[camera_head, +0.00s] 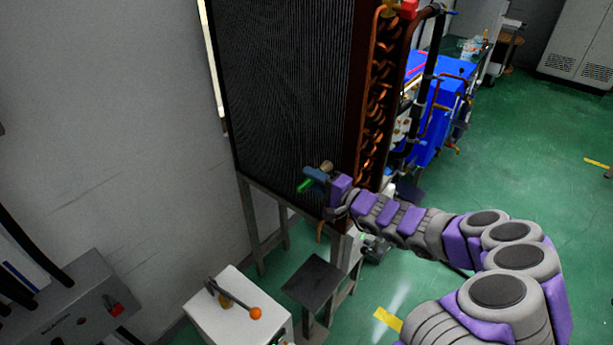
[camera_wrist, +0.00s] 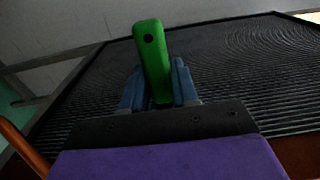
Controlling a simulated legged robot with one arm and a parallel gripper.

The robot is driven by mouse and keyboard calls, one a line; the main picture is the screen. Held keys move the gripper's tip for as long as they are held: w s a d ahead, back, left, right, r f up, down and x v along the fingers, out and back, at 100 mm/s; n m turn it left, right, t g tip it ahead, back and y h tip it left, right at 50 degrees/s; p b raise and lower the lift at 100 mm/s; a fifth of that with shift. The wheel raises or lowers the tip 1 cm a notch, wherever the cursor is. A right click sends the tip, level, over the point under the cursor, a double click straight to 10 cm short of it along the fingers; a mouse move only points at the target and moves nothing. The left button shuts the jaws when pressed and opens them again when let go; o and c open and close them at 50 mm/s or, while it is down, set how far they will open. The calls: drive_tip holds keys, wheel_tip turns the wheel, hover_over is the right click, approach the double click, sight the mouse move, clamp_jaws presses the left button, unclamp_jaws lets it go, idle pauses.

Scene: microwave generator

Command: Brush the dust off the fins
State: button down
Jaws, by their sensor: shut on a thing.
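The dark finned panel (camera_head: 290,90) stands upright in a metal frame in the head view, with copper tube bends along its right side. Its fine fins (camera_wrist: 255,65) also fill much of the wrist view. My gripper (camera_head: 318,178) is at the lower part of the panel, in front of the fins. It is shut on the green handle (camera_head: 305,186) of a tool, which stands up between the blue fingers in the wrist view (camera_wrist: 153,60). A small tan part (camera_head: 327,166) shows beside the fingers. The bristles are not clearly seen, and I cannot tell whether the tool touches the fins.
A white box (camera_head: 240,308) with an orange-knobbed lever stands at the lower left. A dark square plate (camera_head: 314,284) is on a stand below the panel. Blue machinery (camera_head: 435,110) is behind at right. Green floor (camera_head: 540,150) is open at right.

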drive_tip(key=shift+s+d, duration=0.1)
drive_tip(key=shift+d, duration=0.1)
drive_tip(key=x, duration=0.7)
drive_tip(key=shift+a, duration=0.25)
idle(0.4)
drive_tip(key=shift+s+a, duration=0.9)
drive_tip(key=shift+s, duration=0.25)
drive_tip(key=shift+s+a, duration=0.9)
drive_tip(key=shift+s, duration=0.2)
drive_tip(key=shift+s+a, duration=0.95)
drive_tip(key=shift+s, duration=0.2)
